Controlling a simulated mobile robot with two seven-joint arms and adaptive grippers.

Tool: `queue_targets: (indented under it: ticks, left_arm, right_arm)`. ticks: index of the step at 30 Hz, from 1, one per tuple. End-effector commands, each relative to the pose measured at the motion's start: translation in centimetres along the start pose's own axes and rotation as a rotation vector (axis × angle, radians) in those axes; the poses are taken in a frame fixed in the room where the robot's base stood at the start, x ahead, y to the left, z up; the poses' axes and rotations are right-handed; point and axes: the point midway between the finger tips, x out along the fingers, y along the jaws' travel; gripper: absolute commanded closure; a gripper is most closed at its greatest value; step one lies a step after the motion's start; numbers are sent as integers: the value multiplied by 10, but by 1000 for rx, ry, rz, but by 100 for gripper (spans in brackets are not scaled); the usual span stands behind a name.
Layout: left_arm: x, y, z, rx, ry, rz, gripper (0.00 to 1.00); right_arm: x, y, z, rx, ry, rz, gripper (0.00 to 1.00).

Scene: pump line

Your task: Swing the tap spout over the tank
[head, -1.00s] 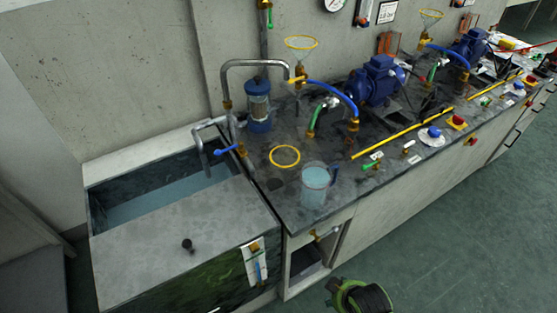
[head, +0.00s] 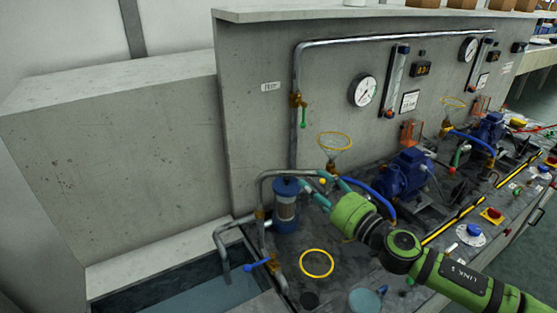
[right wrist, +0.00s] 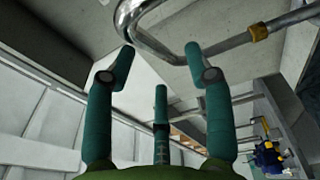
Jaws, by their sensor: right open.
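The tap spout (head: 285,173) is a bent chrome pipe rising from a brass joint (head: 259,213), with a blue lever (head: 258,265) below it. Its arch reaches right over the bench, away from the tank. The tank (head: 150,247) is at lower left, with water inside, partly cut off by the picture edge. My right gripper (head: 322,186) is open, its teal fingers close to the spout's right end. In the right wrist view the spout's bend (right wrist: 150,38) lies just past the fingertips, apparently not gripped; contact is unclear. My left gripper is not in view.
A blue-capped filter (head: 286,208) stands just behind the spout. A yellow ring (head: 317,263) lies on the bench.

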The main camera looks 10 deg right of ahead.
Motion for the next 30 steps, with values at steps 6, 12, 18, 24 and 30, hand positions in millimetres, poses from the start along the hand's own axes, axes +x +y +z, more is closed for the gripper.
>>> queue_targets:
  ticks: [6,12,18,24,30]
  left_arm:
    - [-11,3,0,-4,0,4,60]
    - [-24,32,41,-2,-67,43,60]
    - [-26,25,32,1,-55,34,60]
    - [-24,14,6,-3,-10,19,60]
    - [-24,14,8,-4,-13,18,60]
  right_arm:
    - [20,5,1,-12,8,2,49]
    - [51,5,0,-10,7,2,49]
    - [68,2,1,-11,5,1,49]
    - [72,2,0,-11,7,0,49]
    - [71,2,1,-11,6,1,81]
